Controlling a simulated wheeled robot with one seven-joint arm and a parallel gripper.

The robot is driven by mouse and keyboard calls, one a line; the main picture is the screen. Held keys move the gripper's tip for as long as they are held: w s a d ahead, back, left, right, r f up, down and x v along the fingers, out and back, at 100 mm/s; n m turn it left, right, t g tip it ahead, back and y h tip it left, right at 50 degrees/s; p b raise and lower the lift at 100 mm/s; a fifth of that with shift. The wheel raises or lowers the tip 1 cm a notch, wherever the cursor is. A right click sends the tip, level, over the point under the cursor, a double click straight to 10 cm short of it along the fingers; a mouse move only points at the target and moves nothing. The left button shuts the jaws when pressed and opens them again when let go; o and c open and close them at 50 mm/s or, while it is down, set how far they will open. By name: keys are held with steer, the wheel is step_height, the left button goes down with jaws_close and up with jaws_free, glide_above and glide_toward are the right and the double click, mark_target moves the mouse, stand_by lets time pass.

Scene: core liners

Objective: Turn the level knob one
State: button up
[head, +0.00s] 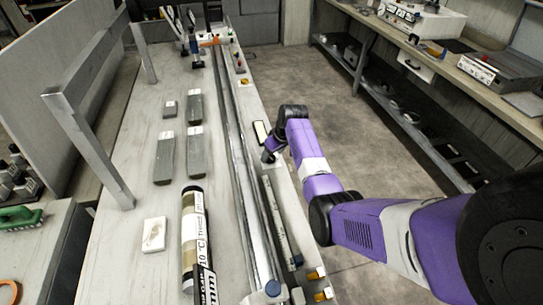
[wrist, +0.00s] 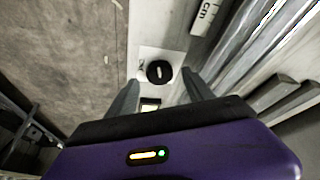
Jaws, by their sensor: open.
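A round black knob (wrist: 159,71) with a pale mark across its face sits on a white plate (wrist: 148,53) in the wrist view. Small dark marking shows on the plate left of the knob, too small to read. My gripper (wrist: 160,77) is open, with one finger on each side of the knob. I cannot tell whether either finger touches it. In the head view my gripper (head: 270,155) is low at the bench's right edge, and the knob is hidden there.
A long metal rail (head: 236,160) runs along the bench (head: 130,205), with a white scale strip (head: 277,225) beside it. A pale dark-edged panel (head: 261,131) lies just beyond my gripper. A labelled core tube (head: 194,235) and grey slabs (head: 165,158) lie left. Open floor (head: 330,90) is right.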

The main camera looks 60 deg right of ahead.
steer(key=v, duration=0.5)
steer(key=shift+s+r, duration=0.1)
steer(key=shift+r, duration=0.15)
stand_by(0.4)
